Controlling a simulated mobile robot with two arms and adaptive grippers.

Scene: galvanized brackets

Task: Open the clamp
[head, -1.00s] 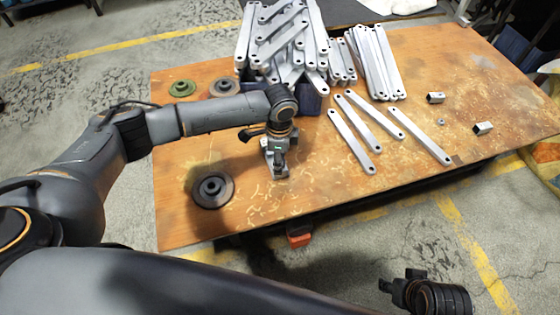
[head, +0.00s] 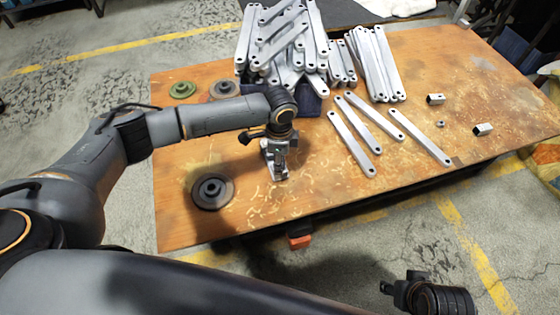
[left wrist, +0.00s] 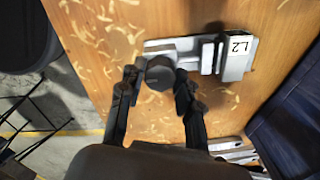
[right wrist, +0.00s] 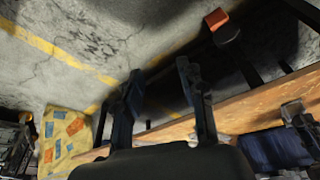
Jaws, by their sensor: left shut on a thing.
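In the left wrist view the fingers of my left gripper (left wrist: 157,88) are shut on the dark knob, one on each side. My right gripper (right wrist: 160,78) is open and empty, off the table's front edge. It shows at the lower right in the head view (head: 388,288).
A dark round flanged part (head: 212,191) lies left of the clamp. A dark blue bin (head: 308,102) heaped with metal brackets stands behind it. Loose brackets (head: 352,142) lie to the right. The table's front right is clear.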

